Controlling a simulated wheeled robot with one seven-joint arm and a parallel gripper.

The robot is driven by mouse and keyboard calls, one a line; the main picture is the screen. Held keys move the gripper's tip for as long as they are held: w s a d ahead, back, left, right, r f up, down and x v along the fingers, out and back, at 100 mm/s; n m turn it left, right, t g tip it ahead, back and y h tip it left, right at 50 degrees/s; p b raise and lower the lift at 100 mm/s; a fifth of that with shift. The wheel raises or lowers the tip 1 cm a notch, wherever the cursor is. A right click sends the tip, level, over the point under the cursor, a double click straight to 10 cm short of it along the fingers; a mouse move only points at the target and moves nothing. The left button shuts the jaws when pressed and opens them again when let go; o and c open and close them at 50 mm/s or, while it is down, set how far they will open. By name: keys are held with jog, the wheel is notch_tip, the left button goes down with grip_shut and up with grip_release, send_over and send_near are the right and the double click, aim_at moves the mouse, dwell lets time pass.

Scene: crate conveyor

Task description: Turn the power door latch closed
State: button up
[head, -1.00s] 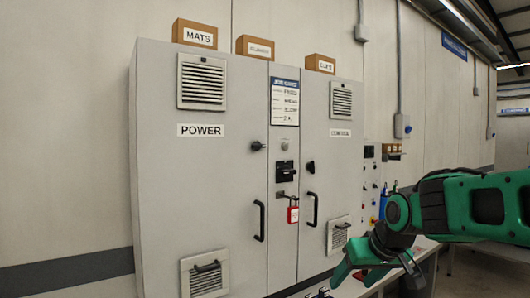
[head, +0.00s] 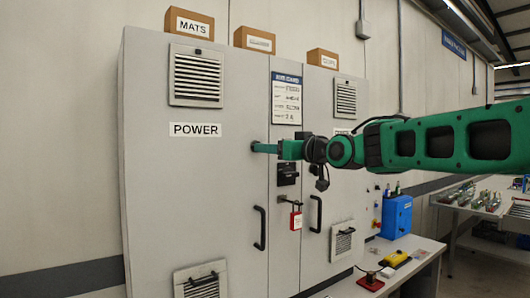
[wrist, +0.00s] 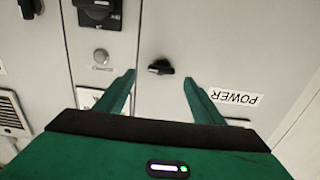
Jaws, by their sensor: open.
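The power door latch (wrist: 160,67) is a small black knob on the grey power door (head: 190,185), left of the POWER label (wrist: 234,97) in the wrist view. Its bar lies roughly sideways in that picture. My gripper (wrist: 160,80) is open and empty, with one green finger on each side of the latch's line. The latch sits just beyond the fingertips; I cannot tell whether they touch it. In the head view my gripper (head: 265,148) points left at the door, right of the POWER label (head: 195,129), and hides most of the latch.
A black door handle (head: 259,228) and a red padlock (head: 296,220) are below my gripper. A black switch (head: 287,173) is close beneath it. Boxes (head: 189,24) stand on the cabinet top. A bench with a blue box (head: 396,217) is at the lower right.

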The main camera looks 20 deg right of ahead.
jog(key=x, duration=0.5)
jog(key=shift+w+a, duration=0.2)
jog(key=shift+w, duration=0.05)
